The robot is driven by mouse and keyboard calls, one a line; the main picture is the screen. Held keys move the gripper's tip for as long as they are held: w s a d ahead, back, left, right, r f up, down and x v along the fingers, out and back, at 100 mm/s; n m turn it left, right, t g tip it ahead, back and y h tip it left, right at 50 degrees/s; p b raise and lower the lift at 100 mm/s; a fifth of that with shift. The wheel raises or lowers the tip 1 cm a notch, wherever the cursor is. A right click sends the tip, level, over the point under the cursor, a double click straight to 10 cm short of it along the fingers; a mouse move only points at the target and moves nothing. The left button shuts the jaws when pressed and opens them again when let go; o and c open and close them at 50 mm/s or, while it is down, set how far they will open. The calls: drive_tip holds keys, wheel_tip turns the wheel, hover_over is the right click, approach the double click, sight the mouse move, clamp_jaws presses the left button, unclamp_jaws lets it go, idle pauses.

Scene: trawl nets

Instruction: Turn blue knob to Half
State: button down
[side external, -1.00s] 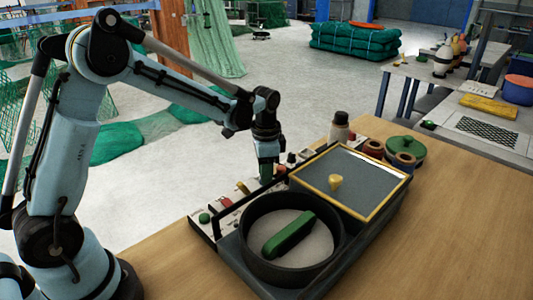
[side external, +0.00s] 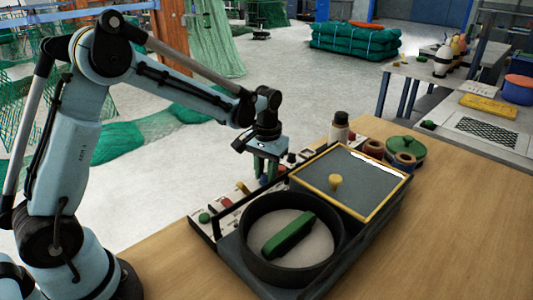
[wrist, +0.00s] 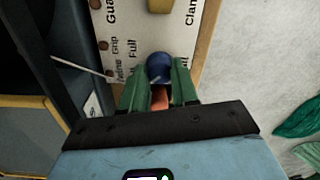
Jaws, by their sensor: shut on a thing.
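The blue knob (wrist: 159,67) is round and sits on a pale labelled panel (wrist: 170,35) in the wrist view. My gripper (wrist: 159,70) has its two green fingers on either side of the knob, shut on it. Printed words, including "Full", show to the left of the knob; the knob's pointer direction is hidden or too small to tell. In the side external view my gripper (side external: 267,170) points down at the panel strip behind the black pan, and the blue knob is not clearly visible there.
An orange-red part (wrist: 160,97) shows between the fingers. A yellow part (wrist: 160,5) is farther along the panel. A black round pan (side external: 290,262) with a green bar, a black rail (side external: 238,192) and a yellow-framed grey plate (side external: 375,182) are close by. Bare table lies at the right.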

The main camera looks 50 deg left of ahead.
drive_tip(key=shift+n, duration=0.5)
drive_tip(key=c, duration=0.8)
unclamp_jaws()
drive_tip(key=shift+c, duration=0.2)
drive_tip(key=shift+r, duration=0.1)
wheel_tip(320, 180, up, 12)
drive_tip(key=shift+d, duration=0.15)
drive_tip(key=s+d+f+m+t, duration=0.2)
drive_tip(key=s+t, duration=0.5)
drive_tip(key=s, duration=0.8)
drive_tip(key=shift+s+d+f+m, duration=0.15)
drive_tip(key=shift+d+f+m, duration=0.05)
drive_tip(key=shift+m, duration=0.7)
